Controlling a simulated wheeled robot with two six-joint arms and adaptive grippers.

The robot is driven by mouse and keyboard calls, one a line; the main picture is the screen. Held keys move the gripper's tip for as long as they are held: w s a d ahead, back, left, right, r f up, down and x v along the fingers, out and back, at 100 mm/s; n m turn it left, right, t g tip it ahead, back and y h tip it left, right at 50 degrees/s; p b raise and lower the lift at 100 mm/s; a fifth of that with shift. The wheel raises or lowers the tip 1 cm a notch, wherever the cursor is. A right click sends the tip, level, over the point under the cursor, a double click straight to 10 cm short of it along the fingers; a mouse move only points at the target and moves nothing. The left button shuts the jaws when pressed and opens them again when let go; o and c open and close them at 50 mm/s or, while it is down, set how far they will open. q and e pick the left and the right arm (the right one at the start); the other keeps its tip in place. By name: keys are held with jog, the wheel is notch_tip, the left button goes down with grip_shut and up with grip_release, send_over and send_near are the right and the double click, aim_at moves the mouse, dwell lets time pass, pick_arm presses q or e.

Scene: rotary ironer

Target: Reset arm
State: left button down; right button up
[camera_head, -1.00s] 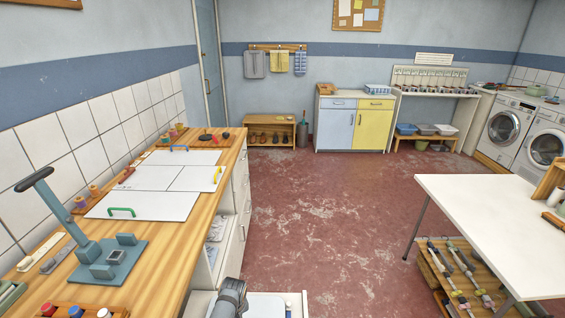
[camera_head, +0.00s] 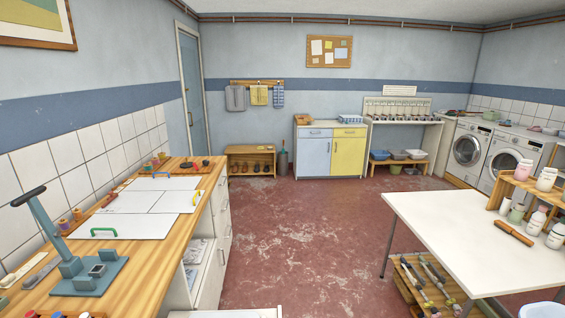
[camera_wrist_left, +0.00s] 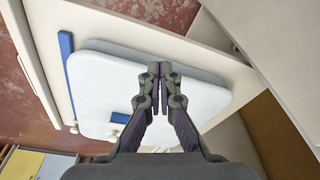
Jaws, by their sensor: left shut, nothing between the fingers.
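My left gripper (camera_wrist_left: 159,96) shows in the left wrist view, with its two fingers together and nothing between them. Behind the fingers is a pale, rounded padded board (camera_wrist_left: 95,85) with a blue strip (camera_wrist_left: 68,65) at its edge. I cannot tell whether the fingers touch it. In the head view neither gripper shows.
A wooden counter (camera_head: 140,285) on the left carries a blue-grey lever press (camera_head: 90,277) and white panels (camera_head: 150,205) with coloured handles. A white table (camera_head: 440,220) with bottles stands at right. The red floor (camera_head: 290,240) between them is clear.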

pick_arm(q)
jog(key=s+a+f+m, duration=0.1)
jog(key=s+f, duration=0.4)
jog(key=s, duration=0.7)
jog(key=s+a+f+m, duration=0.2)
jog(key=s+a+f, duration=0.2)
jog(key=s, duration=0.8)
jog(key=s+a+f+m, duration=0.2)
jog(key=s+f, duration=0.5)
jog(key=s, duration=0.6)
jog(key=shift+a+g, duration=0.2)
jog(key=shift+g, duration=0.1)
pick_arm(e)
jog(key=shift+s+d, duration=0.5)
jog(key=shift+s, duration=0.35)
pick_arm(q)
jog(key=shift+s, duration=0.1)
